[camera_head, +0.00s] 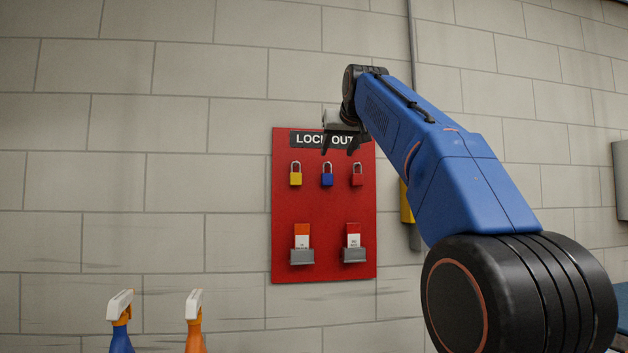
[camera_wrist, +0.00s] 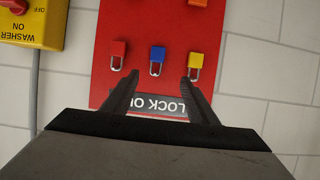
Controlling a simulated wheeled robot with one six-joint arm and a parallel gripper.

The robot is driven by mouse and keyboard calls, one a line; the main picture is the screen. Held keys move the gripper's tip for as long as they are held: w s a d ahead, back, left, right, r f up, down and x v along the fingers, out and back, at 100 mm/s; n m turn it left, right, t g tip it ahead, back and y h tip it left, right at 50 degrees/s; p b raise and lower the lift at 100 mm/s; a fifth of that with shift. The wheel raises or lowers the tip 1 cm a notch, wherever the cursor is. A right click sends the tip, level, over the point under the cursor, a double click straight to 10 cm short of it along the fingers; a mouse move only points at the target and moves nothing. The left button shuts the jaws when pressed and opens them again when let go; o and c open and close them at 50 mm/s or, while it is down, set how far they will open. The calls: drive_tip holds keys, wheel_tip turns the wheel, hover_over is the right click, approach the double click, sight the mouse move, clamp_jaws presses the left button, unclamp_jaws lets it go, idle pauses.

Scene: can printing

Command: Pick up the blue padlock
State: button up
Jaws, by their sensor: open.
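The blue padlock (camera_head: 327,180) hangs in the middle of the upper row on a red lockout board (camera_head: 325,208) on the wall. A yellow padlock (camera_head: 296,179) is to its left and a red padlock (camera_head: 357,180) to its right. My gripper (camera_head: 339,151) is open and empty, in front of the board's label and above the blue padlock. In the wrist view, upside down, the blue padlock (camera_wrist: 157,53) lies ahead of and between the open fingers (camera_wrist: 161,78), with its silver shackle toward me. I see no contact with it.
Two grey holders with tags (camera_head: 302,250) (camera_head: 354,250) are low on the board. A yellow washer switch box (camera_wrist: 42,22) is on the wall beside it. Two spray bottles (camera_head: 121,330) (camera_head: 194,330) stand at the lower left. The wall left of the board is bare.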

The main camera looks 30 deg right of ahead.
approach(328, 176)
drive_tip(key=w+f, duration=0.1)
drive_tip(key=w, duration=0.1)
drive_tip(key=shift+d+x, duration=0.15)
drive_tip(key=shift+x, duration=1.5)
drive_tip(key=shift+d+x, duration=0.1)
drive_tip(key=shift+x, duration=1.5)
drive_tip(key=shift+c, duration=0.3)
drive_tip(key=c, duration=1.1)
drive_tip(key=shift+r, duration=0.15)
drive_tip(key=shift+r, duration=0.65)
drive_tip(key=s+a, duration=0.1)
drive_tip(key=s, duration=0.4)
drive_tip(key=s+a, duration=0.2)
drive_tip(key=s, duration=0.4)
drive_tip(key=s+a, duration=0.2)
drive_tip(key=s, duration=0.4)
drive_tip(key=shift+s, duration=0.25)
